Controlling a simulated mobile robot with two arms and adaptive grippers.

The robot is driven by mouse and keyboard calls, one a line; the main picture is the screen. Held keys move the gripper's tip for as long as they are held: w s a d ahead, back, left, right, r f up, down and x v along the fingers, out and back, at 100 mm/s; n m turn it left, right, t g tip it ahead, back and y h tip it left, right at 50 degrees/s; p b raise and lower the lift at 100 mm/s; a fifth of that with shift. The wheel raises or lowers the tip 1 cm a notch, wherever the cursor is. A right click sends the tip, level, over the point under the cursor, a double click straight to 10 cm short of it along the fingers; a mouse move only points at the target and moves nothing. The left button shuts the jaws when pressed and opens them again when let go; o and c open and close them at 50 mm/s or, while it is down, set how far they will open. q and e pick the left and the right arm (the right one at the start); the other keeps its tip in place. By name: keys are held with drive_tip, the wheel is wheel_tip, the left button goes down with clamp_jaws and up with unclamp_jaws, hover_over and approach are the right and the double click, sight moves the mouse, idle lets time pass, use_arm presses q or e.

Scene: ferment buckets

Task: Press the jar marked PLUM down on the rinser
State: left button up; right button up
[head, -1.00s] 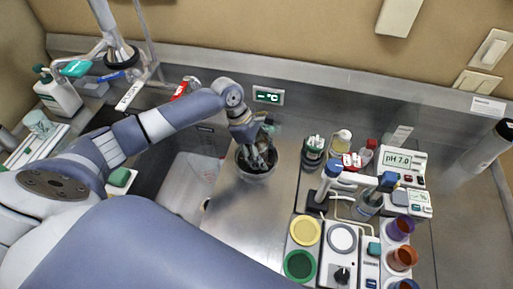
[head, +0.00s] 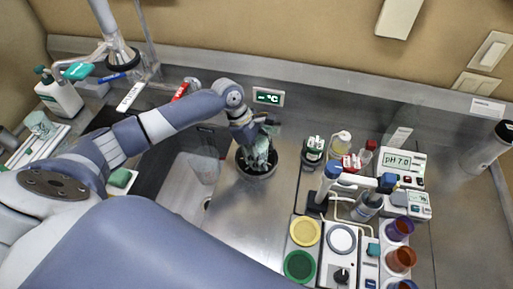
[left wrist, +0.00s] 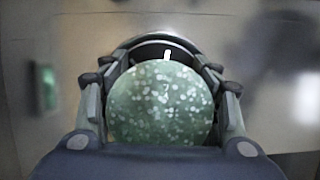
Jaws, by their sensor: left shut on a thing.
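In the head view my left gripper (head: 260,156) points down at a round dark bowl-like rinser (head: 258,176) on the metal counter. It is shut on a greenish glass jar (head: 262,149), which sits low in the rinser's opening. In the left wrist view the jar's round end (left wrist: 160,103) fills the space between the fingers and is covered with pale specks like drops. The dark rim of the rinser (left wrist: 165,43) curves behind it. The fingers hide most of the jar, and no PLUM marking is readable. My right gripper is not in view.
Right of the rinser stand a dark jar with a green-and-white top (head: 313,149), bottles, a pH meter (head: 397,162) and a station with yellow (head: 305,232) and green (head: 299,265) discs. A sink (head: 190,178) lies to the left. The counter in front of the rinser is clear.

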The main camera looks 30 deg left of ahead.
sight(262, 143)
use_arm(q)
drive_tip(key=shift+r+p, duration=1.25)
drive_tip(key=shift+p, duration=0.15)
wheel_tip(262, 143, up, 3)
drive_tip(key=p, duration=0.2)
drive_tip(key=shift+f+p, duration=0.2)
drive_tip(key=shift+p, duration=0.1)
drive_tip(key=shift+r, duration=1.3)
